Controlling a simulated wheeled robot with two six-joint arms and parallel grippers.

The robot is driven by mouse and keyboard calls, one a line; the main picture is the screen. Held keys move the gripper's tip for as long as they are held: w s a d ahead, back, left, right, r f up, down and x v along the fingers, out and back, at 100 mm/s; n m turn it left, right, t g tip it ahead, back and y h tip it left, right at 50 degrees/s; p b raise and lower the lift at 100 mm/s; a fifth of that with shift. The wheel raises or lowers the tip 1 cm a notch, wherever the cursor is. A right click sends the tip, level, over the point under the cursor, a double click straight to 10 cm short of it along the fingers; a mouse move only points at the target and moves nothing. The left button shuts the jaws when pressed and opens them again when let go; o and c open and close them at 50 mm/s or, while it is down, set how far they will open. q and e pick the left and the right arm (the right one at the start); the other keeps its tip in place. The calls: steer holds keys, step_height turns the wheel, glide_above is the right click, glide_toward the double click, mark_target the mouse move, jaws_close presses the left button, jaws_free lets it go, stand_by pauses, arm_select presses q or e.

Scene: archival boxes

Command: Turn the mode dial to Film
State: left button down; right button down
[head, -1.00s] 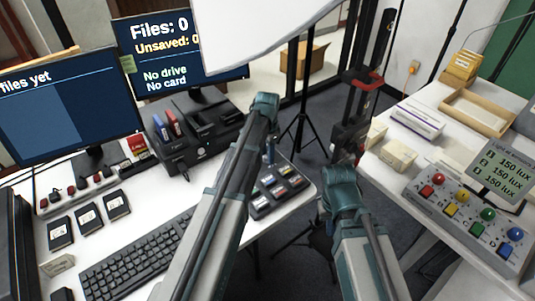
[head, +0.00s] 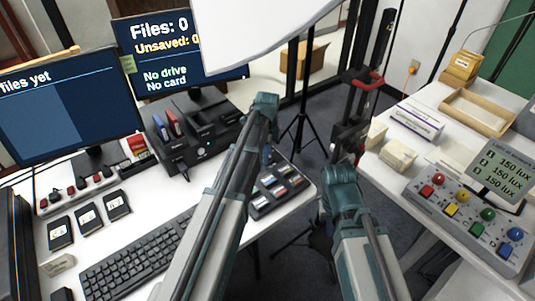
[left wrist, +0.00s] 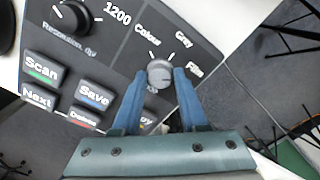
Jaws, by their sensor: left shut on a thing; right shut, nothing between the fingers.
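The mode dial (left wrist: 160,73) is a small round grey knob on the dark scanner panel (left wrist: 70,45). The labels Colour, Gray and Film are printed in an arc around it. My left gripper (left wrist: 161,78) has its two blue fingers on either side of the dial, shut on it. I cannot tell clearly which label the dial's mark points to. In the head view the panel (head: 282,190) lies at the desk's right end, and my left arm hides the dial. My right gripper (head: 341,182) is shut and empty over the gap between the tables; its fingertips are hard to make out.
The resolution dial (left wrist: 72,16) and Scan (left wrist: 42,65) and Save (left wrist: 94,95) keys are close to my left fingers. A keyboard (head: 135,255) and a black dock (head: 190,150) are on the desk. A light control box (head: 465,215) stands on the right table.

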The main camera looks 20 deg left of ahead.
arm_select(q)
steer(key=shift+m, duration=0.4)
steer(key=shift+c, duration=2.2)
jaws_free()
step_height(320, 180, up, 14)
steer(key=p, duration=1.4)
steer(key=shift+f, duration=0.1)
steer(key=shift+s, duration=0.1)
